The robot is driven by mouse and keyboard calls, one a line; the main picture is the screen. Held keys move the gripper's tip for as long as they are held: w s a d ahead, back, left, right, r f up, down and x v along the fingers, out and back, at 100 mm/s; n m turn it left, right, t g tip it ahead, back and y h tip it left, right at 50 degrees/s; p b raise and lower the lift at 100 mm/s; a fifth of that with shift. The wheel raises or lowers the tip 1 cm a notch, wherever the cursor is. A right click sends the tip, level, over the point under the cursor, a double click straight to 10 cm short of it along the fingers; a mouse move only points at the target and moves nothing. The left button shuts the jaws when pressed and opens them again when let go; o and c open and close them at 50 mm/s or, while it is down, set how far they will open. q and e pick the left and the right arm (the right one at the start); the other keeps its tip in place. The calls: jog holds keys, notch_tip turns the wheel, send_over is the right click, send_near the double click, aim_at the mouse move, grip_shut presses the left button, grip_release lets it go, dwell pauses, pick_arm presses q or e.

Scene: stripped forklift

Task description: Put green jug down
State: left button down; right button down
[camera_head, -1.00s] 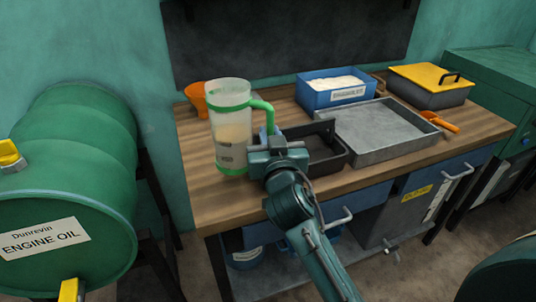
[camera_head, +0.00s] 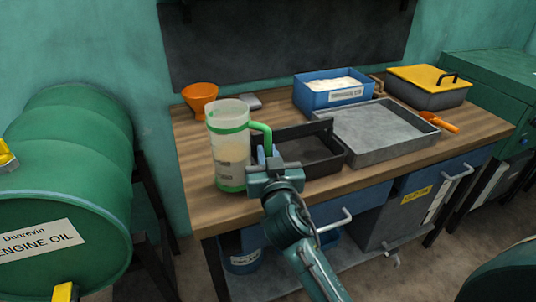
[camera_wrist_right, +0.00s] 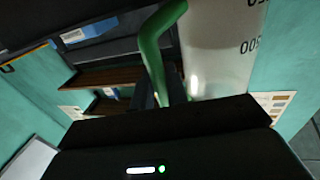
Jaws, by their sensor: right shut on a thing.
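The green jug (camera_head: 228,160) is a clear measuring jug with a green rim, base and handle. It is upright over the left front of the wooden workbench (camera_head: 190,140); I cannot tell whether its base touches the wood. My right gripper (camera_head: 268,160) is shut on its green handle, at the jug's right side. In the right wrist view the green handle (camera_wrist_right: 153,50) runs down between the fingers, and the jug's marked wall (camera_wrist_right: 220,50) is close beside it. My left gripper is not in view.
A dark tray (camera_head: 325,165) stands right of the jug, close to my right gripper. Behind the jug is an orange funnel (camera_head: 200,93). A grey tray (camera_head: 385,132), a blue bin (camera_head: 322,95) and a yellow-lidded box (camera_head: 435,95) fill the right.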

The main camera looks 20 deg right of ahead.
jog(key=c, duration=1.8)
grip_release()
jog(key=o, duration=0.4)
jog(key=shift+r, duration=0.1)
